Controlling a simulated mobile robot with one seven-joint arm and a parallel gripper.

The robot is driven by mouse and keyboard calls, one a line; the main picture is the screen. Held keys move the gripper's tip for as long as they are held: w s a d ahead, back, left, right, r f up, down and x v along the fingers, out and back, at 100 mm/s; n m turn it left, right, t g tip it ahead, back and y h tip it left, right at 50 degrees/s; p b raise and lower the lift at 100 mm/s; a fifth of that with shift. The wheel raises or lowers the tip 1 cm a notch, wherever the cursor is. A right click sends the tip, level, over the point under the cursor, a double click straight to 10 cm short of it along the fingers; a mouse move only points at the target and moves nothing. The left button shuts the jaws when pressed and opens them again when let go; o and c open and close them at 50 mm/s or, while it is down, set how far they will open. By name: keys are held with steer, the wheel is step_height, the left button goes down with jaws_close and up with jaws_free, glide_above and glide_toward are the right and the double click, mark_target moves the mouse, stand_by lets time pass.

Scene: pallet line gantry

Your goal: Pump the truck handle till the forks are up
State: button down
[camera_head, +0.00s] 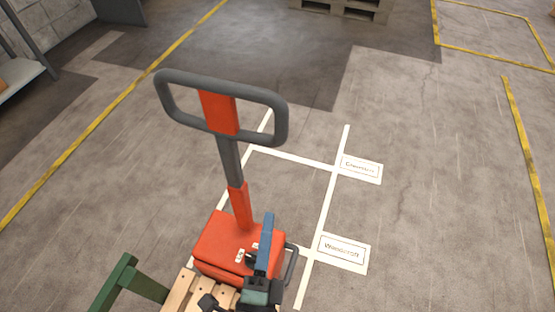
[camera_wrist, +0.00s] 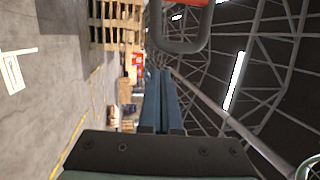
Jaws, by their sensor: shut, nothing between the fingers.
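The truck handle (camera_head: 281,125) is a dark grey loop with a red centre plate, on a grey and red shaft. It stands nearly upright above the red truck body (camera_head: 218,240). The loop also shows at the top of the wrist view (camera_wrist: 178,46). My gripper (camera_head: 268,216) has blue fingers pointing up, in front of the truck body and below the loop, apart from it. In the wrist view its fingers (camera_wrist: 160,74) are together and empty, with the loop beyond their tips. The forks are hidden, so their height cannot be told.
Wooden slats (camera_head: 180,290) lie at the truck's near side, beside a green frame (camera_head: 122,270). White floor lines and two labels (camera_head: 342,252) lie to the right. A pallet (camera_head: 345,8) stands far back, and a shelf (camera_head: 22,75) at left. The floor around is largely clear.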

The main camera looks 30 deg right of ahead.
steer(key=p+x, duration=0.1)
steer(key=x, duration=1.2)
steer(key=shift+w+r, duration=0.15)
steer(key=shift+w, duration=0.05)
steer(key=shift+d, duration=0.1)
